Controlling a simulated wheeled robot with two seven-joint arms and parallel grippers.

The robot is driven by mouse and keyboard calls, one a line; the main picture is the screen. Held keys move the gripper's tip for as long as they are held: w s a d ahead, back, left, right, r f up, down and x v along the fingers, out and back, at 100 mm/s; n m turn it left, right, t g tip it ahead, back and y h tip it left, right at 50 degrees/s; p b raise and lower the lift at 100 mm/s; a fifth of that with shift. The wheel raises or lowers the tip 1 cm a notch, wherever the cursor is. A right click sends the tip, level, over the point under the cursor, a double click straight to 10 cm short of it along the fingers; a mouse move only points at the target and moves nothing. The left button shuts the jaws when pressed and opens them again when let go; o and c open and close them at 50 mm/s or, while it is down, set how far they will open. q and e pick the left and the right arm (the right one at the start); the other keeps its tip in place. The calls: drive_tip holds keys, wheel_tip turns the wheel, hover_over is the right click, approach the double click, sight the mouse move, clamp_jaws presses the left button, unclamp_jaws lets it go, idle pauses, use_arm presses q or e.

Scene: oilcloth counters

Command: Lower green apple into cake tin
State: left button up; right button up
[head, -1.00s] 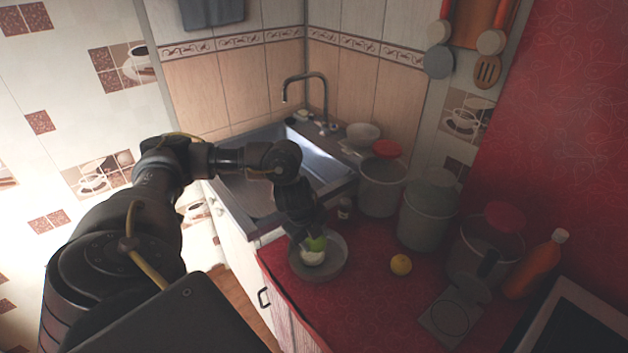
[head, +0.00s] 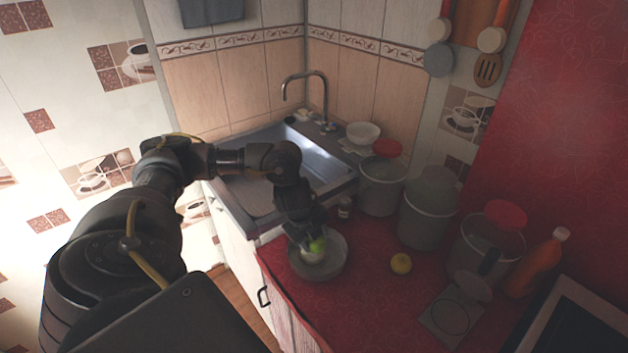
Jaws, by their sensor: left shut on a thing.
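The green apple (head: 318,245) is held in my left gripper (head: 312,242), which is shut on it. The apple is over the round grey cake tin (head: 333,268) on the red counter, near its left edge. A pale round thing (head: 311,257) shows just below the apple, within the tin's outline. I cannot tell whether the apple touches it. The gripper hides part of the apple and the tin's far left side. My right gripper is not in view.
The sink (head: 250,196) is at the back left. An orange bottle (head: 537,264) stands at the right. Red counter is clear in front.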

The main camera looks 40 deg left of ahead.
sight(308, 245)
use_arm(q)
drive_tip(key=shift+f+b, duration=0.8)
drive_tip(key=shift+f, duration=0.4)
idle(0.4)
drive_tip(key=o, duration=1.1)
drive_tip(key=shift+c, duration=0.2)
drive_tip(key=shift+s+r+p, duration=0.15)
drive_tip(key=shift+r+p, duration=0.55)
drive_tip(key=shift+p, duration=0.1)
drive_tip(key=p+v, duration=0.5)
drive_tip(key=shift+r+p, duration=0.25)
drive_tip(key=shift+p, duration=0.1)
drive_tip(key=shift+s+a+r+p, duration=0.1)
drive_tip(key=shift+s+r+p, duration=0.25)
drive_tip(key=shift+r+p, duration=0.15)
